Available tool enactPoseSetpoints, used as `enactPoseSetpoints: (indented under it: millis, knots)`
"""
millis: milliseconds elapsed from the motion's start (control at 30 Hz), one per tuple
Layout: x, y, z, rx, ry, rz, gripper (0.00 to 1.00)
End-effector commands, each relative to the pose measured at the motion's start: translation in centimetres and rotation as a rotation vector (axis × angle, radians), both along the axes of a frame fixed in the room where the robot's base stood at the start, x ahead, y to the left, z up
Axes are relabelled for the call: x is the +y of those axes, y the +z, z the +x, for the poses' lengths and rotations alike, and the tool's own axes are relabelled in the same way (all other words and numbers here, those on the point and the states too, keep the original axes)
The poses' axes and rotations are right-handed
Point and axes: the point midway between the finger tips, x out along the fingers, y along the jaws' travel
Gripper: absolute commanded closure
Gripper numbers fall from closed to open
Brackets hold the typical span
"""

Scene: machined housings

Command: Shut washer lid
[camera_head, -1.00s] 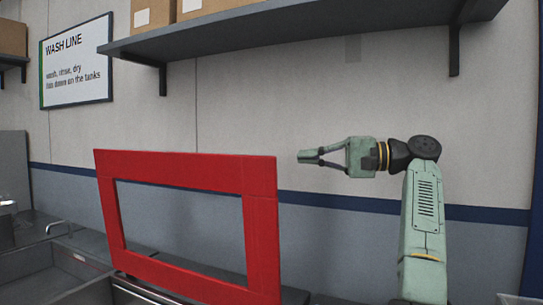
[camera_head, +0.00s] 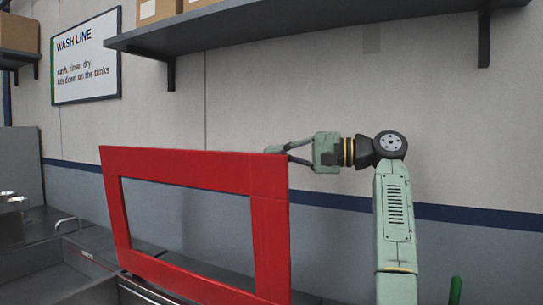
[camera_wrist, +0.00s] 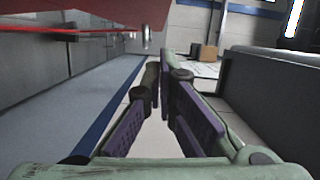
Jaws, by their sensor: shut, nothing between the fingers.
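The washer lid is a red rectangular frame (camera_head: 190,167) with an open middle, standing raised and nearly upright in the head view. My gripper (camera_head: 277,150) is at the lid's upper right corner, its fingertips partly behind the top edge. I cannot tell whether they touch. The fingers are closed and hold nothing. In the wrist view my gripper (camera_wrist: 164,75) points forward and the red lid (camera_wrist: 85,12) crosses the upper left. The washer's body is mostly hidden below the lid.
A grey open tank (camera_head: 50,280) with a metal handle is at the lower left. A dark shelf (camera_head: 300,30) with cardboard boxes (camera_head: 158,8) runs overhead. A wash line sign (camera_head: 87,58) hangs on the wall. The space between lid and wall looks clear.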

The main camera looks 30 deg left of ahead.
Motion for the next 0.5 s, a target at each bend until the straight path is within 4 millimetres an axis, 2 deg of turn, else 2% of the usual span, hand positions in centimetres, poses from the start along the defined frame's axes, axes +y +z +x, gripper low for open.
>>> enactPoseSetpoints:
  millis: [233, 500]
  knots:
    - [-0.3, -0.3, -2.1, 0.000, -0.001, -0.001, 1.00]
    - [-0.4, -0.4, -3.0, 0.002, -0.001, -0.001, 1.00]
